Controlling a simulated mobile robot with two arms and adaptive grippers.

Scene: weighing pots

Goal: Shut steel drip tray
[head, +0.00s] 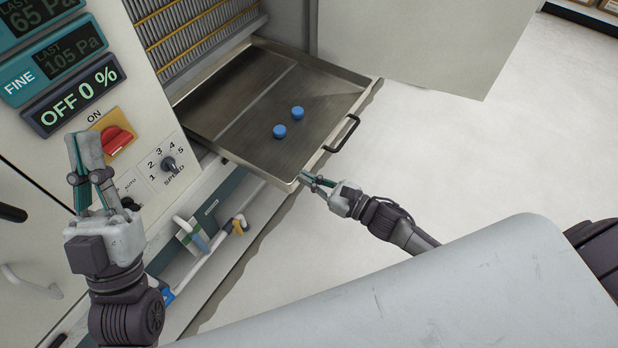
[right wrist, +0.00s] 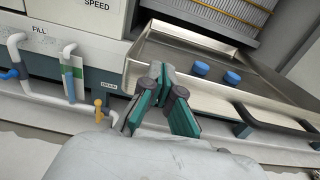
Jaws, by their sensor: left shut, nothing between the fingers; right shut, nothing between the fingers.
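The steel drip tray (head: 235,125) is pulled out of the cabinet, below a bank of slats. It also shows in the right wrist view (right wrist: 170,50). Its dark handle (head: 342,134) is on the front wall. Two blue round pieces (head: 298,113) (head: 279,131) lie on the tray floor. My right gripper (head: 303,178) is shut and empty at the tray's near front corner; I cannot tell whether it touches the wall. It shows in the right wrist view (right wrist: 160,72). My left gripper (head: 80,136) is shut and empty, pointing up before the control panel.
The control panel has a red switch (head: 117,138) and a speed knob (head: 168,164). Pipes and valves (head: 190,228) run below the tray's left side. An open pale door panel (head: 430,40) stands behind the tray. The floor to the right (head: 500,150) is clear.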

